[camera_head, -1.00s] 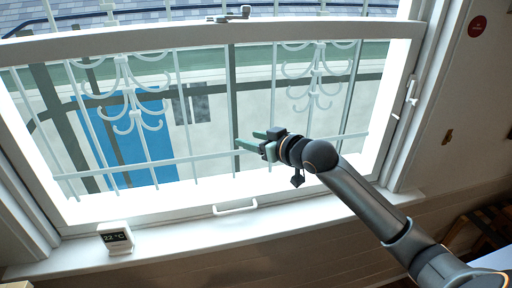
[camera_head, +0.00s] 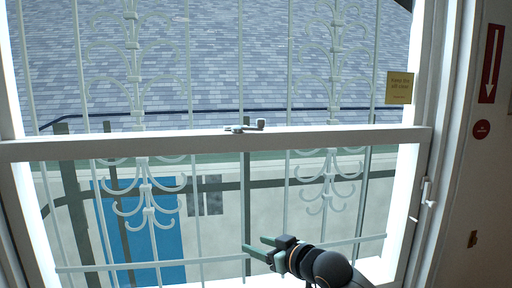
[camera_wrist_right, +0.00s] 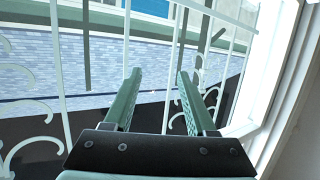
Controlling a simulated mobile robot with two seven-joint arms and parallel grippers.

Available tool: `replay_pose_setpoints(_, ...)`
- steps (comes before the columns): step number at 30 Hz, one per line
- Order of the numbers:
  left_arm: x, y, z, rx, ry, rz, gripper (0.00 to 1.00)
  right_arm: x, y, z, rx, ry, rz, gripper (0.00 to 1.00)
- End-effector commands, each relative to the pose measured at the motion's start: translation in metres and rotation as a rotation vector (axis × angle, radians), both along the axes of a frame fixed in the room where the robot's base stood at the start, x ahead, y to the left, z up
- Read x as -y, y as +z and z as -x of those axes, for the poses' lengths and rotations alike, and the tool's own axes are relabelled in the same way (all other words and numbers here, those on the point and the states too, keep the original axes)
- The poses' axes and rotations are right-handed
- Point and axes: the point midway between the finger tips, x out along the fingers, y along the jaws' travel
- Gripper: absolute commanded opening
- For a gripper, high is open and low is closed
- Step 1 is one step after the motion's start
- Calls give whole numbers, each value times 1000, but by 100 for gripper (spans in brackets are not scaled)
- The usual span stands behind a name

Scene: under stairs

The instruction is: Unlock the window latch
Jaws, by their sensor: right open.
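The window latch (camera_head: 246,127) is a small grey lever with a knob at its right end. It sits on the middle of the white meeting rail (camera_head: 330,139) of the sash window. My right gripper (camera_head: 256,245) is below the latch in the head view, apart from it, in front of the lower pane. In the right wrist view its two green fingers (camera_wrist_right: 156,90) are spread with nothing between them. The latch does not show in that view. My left gripper is in neither view.
White scrolled bars (camera_head: 148,190) stand behind the glass. A white handle (camera_head: 425,192) is on the right window frame. A yellow sign (camera_head: 399,88) is at the upper right. A red arrow sign (camera_head: 491,63) and a round red sign (camera_head: 481,129) are on the right wall.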

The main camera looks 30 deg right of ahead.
Motion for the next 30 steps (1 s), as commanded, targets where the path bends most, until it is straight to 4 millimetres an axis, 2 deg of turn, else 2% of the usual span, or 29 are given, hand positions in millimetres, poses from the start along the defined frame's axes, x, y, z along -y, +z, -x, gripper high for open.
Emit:
replay_pose_setpoints(1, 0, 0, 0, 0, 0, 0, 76, -4, 25, -4, 33, 10, 7, 57)
replay_pose_setpoints(5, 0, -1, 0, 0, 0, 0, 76, -14, 84, -7, 91, 33, 14, 57)
replay_pose_setpoints(9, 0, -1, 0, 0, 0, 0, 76, -19, 144, -2, 145, 36, 20, 57)
replay_pose_setpoints(14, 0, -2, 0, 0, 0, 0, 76, -13, 207, 14, 198, 4, 22, 57)
replay_pose_setpoints(18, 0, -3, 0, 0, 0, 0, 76, 1, 252, 33, 238, -45, 6, 57)
replay_pose_setpoints(21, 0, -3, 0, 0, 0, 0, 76, 11, 274, 45, 257, -80, -12, 57)
replay_pose_setpoints(24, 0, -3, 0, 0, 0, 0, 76, 19, 288, 55, 269, -108, -28, 57)
replay_pose_setpoints(30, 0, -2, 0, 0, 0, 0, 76, 25, 298, 58, 277, -128, -45, 57)
